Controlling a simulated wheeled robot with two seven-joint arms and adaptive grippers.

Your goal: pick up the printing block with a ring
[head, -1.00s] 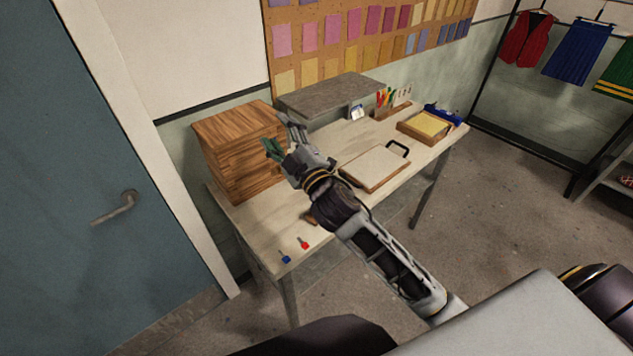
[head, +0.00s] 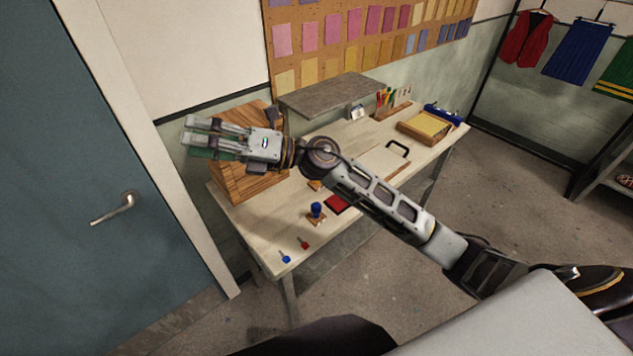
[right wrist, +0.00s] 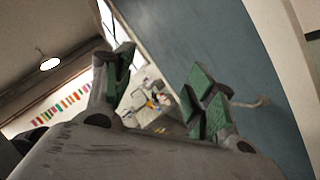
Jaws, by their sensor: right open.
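A small wooden block with a blue knob (head: 316,213) stands near the table's front edge in the head view. A second small wooden block (head: 315,185) sits behind it, partly hidden by my right arm. I cannot tell which of them bears a ring. My right gripper (head: 194,138) is open and empty, raised in front of the wooden drawer chest and pointing left, well away from both blocks. Its green-padded fingers (right wrist: 160,95) show with nothing between them in the right wrist view. My left gripper is not in view.
A red pad (head: 337,204) lies beside the blue-knobbed block. A blue tag (head: 285,258) and a red tag (head: 304,244) lie at the table's near corner. The wooden chest (head: 243,180) stands at the left. A tray of yellow sheets (head: 428,126) is farther right.

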